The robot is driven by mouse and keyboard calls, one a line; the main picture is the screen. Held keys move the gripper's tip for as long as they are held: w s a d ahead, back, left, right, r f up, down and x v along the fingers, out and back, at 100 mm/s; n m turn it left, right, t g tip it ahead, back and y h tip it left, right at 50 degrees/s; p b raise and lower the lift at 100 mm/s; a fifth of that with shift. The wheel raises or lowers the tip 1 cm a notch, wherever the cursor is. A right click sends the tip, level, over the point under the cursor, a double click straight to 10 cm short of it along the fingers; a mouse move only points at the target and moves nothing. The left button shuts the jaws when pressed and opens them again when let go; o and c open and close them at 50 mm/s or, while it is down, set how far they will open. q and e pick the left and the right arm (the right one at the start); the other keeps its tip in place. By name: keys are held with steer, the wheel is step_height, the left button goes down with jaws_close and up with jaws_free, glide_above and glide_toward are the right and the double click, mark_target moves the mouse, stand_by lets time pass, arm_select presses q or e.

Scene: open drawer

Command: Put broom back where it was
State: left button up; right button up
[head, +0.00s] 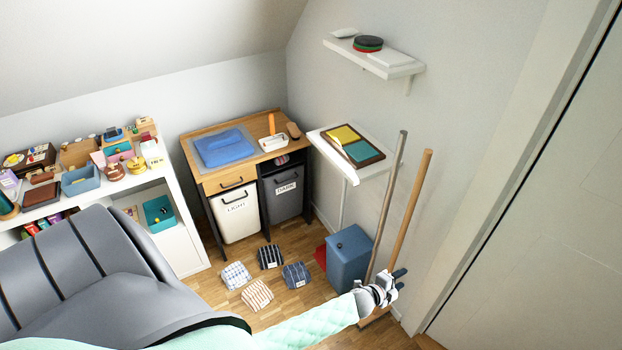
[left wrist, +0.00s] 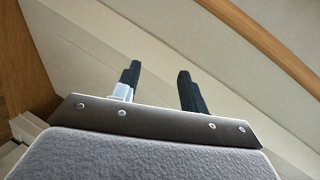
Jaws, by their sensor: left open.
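A light wooden broom handle (head: 408,212) leans nearly upright against the white wall, right of a grey pole (head: 388,205). The handle's lower part passes behind my left gripper, and the broom head is mostly hidden. My left gripper (head: 399,279) is open at the lower part of the handle, its dark fingers pointing right. In the left wrist view, the gap between the fingers (left wrist: 158,85) is empty. A curved wooden strip, likely the handle (left wrist: 265,43), crosses the upper right there, outside the fingers. My right gripper is not in view.
A blue bin (head: 349,260) stands left of the poles, with a wall shelf (head: 355,165) above it. Several small patterned bags (head: 257,296) lie on the wooden floor. A desk (head: 222,180) with hampers and a white shelf unit (head: 178,235) stand left. A door frame (head: 500,180) is at right.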

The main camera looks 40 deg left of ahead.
arm_select(q)
steer(key=s+a+f+n+g+y, duration=0.25)
steer(key=s+f+n, duration=0.25)
steer(key=s+f, duration=0.5)
steer(key=s+a+f+n+g+y, duration=0.15)
steer(key=s+f+n+g, duration=0.3)
steer(key=s+f, duration=0.55)
steer(key=s+f+n+g, duration=0.2)
steer(key=s+f, duration=0.3)
steer(key=s, duration=0.6)
steer(key=s+f+n+g, duration=0.3)
steer(key=s+f+n, duration=0.1)
steer(key=s, duration=0.7)
steer(key=shift+d+f+h, duration=0.2)
steer(key=shift+f+h, duration=0.1)
steer(key=shift+f, duration=0.55)
